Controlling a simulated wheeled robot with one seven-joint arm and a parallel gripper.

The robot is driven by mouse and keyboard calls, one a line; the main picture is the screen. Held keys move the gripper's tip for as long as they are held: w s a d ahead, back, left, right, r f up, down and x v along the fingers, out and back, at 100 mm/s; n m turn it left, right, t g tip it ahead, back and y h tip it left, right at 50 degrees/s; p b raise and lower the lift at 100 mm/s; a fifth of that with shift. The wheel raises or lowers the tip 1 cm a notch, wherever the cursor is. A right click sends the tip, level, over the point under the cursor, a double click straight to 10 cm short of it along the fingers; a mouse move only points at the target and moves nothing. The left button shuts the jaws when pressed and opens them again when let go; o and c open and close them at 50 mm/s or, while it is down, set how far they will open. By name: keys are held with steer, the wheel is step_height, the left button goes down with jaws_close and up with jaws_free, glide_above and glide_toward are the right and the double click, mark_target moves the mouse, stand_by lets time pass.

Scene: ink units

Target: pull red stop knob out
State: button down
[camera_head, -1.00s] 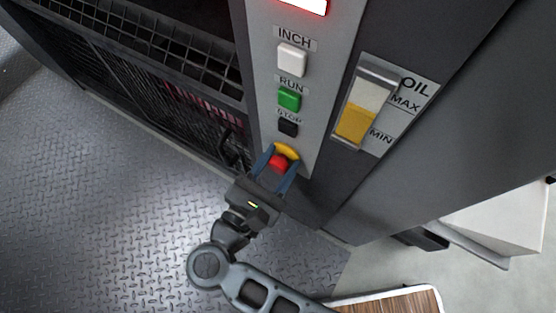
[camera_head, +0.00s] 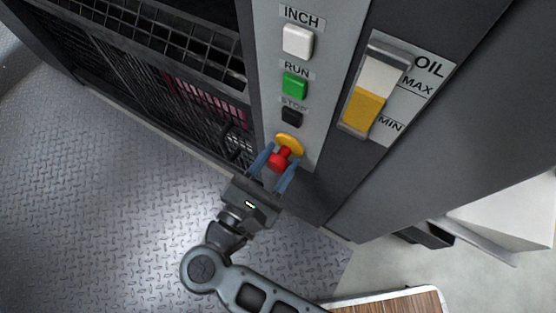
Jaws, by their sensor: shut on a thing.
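The red stop knob (camera_head: 278,160) is on the grey control panel (camera_head: 305,140), below the black STOP button (camera_head: 292,116). It stands out from a round yellow backing (camera_head: 290,145), and a short red stem shows between the two. My gripper (camera_head: 277,165) comes from below, with one blue finger on each side of the knob. It is shut on the knob. The fingers hide parts of the knob's sides.
Above are the green RUN button (camera_head: 294,84) and the white INCH button (camera_head: 298,39). An oil gauge (camera_head: 370,92) is to the right. A dark mesh guard (camera_head: 190,100) is to the left. Diamond-plate floor (camera_head: 100,210) lies open at lower left. A wood-topped surface (camera_head: 395,303) is at the bottom.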

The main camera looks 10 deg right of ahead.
steer(key=c, duration=0.6)
jaws_free()
steer(key=shift+s+a, duration=0.15)
steer(key=v, duration=0.7)
steer(key=shift+s+a, duration=0.25)
steer(key=shift+s, duration=0.1)
